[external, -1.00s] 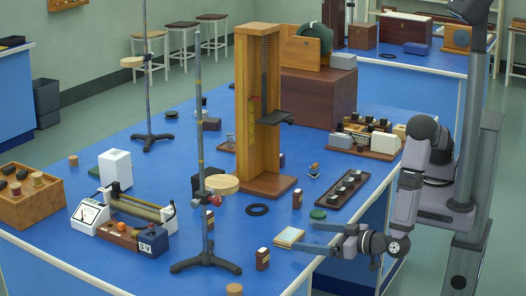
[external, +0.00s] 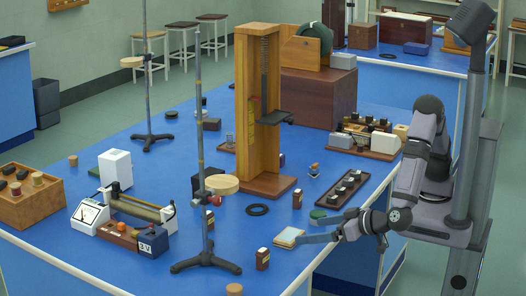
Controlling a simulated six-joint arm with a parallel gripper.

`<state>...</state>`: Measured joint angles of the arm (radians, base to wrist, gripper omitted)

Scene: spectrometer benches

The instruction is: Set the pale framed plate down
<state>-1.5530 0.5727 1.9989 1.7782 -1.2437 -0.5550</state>
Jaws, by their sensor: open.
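The pale framed plate (external: 288,237) lies on the blue bench near its front right edge, with a light face and a tan frame. My gripper (external: 315,228) reaches in from the right with its two grey fingers spread apart. The fingers are open and empty. The nearer fingertip is close to the plate's right side; I cannot tell whether it touches.
A small dark brown box (external: 262,259) stands left of the plate, and a black ring (external: 257,210) lies behind it. A green disc (external: 318,214) and a small brown block (external: 297,199) are near my fingers. A retort stand (external: 206,262) stands to the left.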

